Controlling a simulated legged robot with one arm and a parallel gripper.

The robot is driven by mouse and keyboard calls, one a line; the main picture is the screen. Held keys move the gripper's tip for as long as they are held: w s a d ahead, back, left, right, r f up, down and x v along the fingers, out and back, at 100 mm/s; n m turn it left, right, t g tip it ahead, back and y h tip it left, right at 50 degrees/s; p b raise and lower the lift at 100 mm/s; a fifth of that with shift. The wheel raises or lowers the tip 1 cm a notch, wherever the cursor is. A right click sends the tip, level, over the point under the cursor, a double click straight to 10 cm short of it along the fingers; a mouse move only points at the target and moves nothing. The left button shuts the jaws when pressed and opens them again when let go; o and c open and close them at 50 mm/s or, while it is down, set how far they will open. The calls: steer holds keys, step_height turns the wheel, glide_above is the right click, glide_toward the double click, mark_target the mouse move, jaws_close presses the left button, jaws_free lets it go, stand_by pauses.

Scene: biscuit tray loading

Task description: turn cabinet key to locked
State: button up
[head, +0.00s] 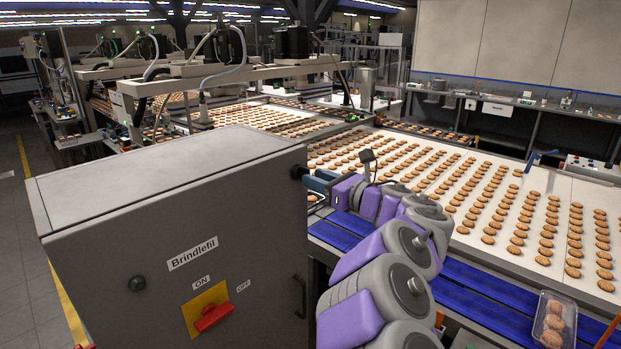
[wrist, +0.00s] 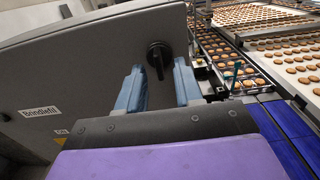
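The grey cabinet (head: 95,240) labelled Brindlefil stands at the left in the head view and also fills the left of the wrist view (wrist: 75,65). In the head view my gripper (head: 312,181) is close to the key.
The cabinet front has a red switch (head: 213,317) on a yellow plate and a dark handle (head: 299,296). Blue conveyor strips (head: 490,303) and biscuit rows (head: 500,205) lie to the right. A clear tray of biscuits (head: 554,321) is at lower right.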

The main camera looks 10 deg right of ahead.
steer(key=shift+x, duration=1.3)
jaws_close()
